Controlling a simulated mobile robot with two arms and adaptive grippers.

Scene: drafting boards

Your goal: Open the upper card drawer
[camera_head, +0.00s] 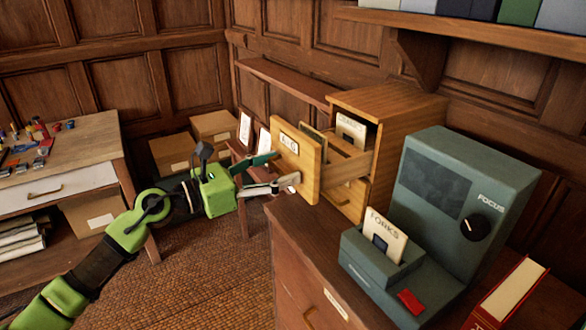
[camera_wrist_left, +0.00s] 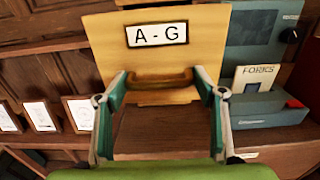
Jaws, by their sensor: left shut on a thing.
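The wooden card cabinet (camera_head: 405,115) stands on the brown counter. Its upper card drawer (camera_head: 297,160), labelled A - G, is pulled well out, and cards with dividers (camera_head: 350,130) show inside. In the left wrist view the drawer front (camera_wrist_left: 105,45) fills the upper middle, with its handle (camera_wrist_left: 158,80) below the label. My left gripper (camera_head: 287,168) is at the drawer front, its fingers (camera_wrist_left: 160,78) shut on the handle from both sides. The lower drawer (camera_head: 350,197) appears closed, partly hidden behind the upper one. My right gripper is not in view.
A blue-green card reader (camera_head: 435,180) with a FORKS card (camera_head: 385,235) stands right of the cabinet. A desk (camera_head: 70,160) stands at left, cardboard boxes (camera_head: 175,155) behind. The woven floor before the counter is open.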

